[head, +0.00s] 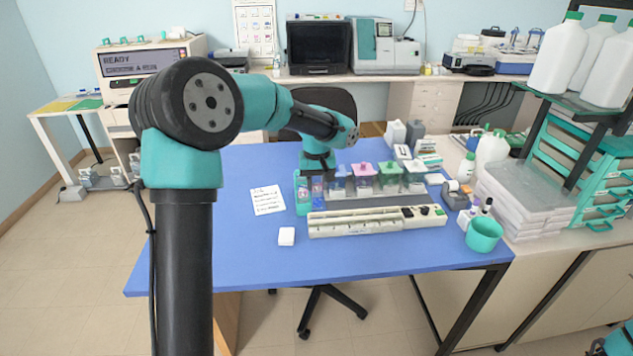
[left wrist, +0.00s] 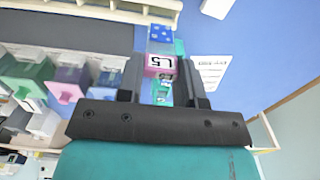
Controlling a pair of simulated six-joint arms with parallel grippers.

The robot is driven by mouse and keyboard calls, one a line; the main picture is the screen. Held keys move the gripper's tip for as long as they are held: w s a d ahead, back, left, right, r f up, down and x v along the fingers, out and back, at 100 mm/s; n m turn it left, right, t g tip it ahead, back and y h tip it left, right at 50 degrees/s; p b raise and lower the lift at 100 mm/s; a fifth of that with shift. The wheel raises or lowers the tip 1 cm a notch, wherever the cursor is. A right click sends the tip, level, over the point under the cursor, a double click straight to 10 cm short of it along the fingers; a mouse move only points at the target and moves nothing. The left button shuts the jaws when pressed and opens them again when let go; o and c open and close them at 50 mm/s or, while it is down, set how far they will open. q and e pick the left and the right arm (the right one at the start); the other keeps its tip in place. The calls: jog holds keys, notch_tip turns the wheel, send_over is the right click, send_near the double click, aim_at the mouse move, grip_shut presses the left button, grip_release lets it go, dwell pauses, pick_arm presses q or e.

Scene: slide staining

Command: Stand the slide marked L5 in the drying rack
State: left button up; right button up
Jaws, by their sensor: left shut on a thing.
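My left gripper (head: 318,178) is over the left end of the row of staining jars, pointing down. In the left wrist view its two fingers (left wrist: 162,85) are shut on the slide marked L5 (left wrist: 160,63). The slide has a white label with a pink edge, and the label reads upside down there. In the head view the slide is too small to make out clearly. A long cream unit with rails (head: 355,222), which seems to be the drying rack, lies in front of the jars. Its edge also shows in the left wrist view (left wrist: 118,12).
Lidded staining jars with clear, pink and green contents (head: 362,180) stand in a row behind the cream unit. A teal item (head: 302,195) stands close beside the gripper. A written sheet (head: 268,200) and a small white block (head: 286,236) lie left. A teal cup (head: 484,234) stands right.

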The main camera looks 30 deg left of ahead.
aim_at(317, 208)
pick_arm(q)
jog(key=shift+f, duration=3.75)
jog(key=shift+f, duration=0.3)
jog(key=o, duration=1)
notch_tip(317, 208, up, 17)
jog(key=shift+r, duration=0.2)
